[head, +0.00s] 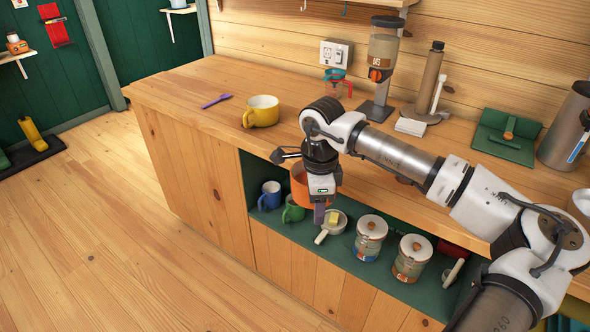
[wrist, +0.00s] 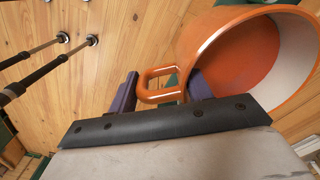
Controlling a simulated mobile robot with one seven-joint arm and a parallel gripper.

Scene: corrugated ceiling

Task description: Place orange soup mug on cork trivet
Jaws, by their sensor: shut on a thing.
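The orange soup mug (head: 299,183) shows in the head view, partly hidden behind my gripper (head: 319,212), at the opening of the green shelf under the counter. In the wrist view the mug (wrist: 245,50) is large at the upper right, its mouth tilted towards the camera and its pale inside showing. My gripper (wrist: 163,90) is shut on the mug at its handle side, with the handle between the two dark fingers. I cannot tell whether the mug touches the shelf. I cannot make out a cork trivet in either view.
The green shelf (head: 338,260) also holds a blue mug (head: 270,195), a green mug (head: 293,211), a small pan (head: 335,221) and canisters (head: 370,238). The counter's left end is mostly clear.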

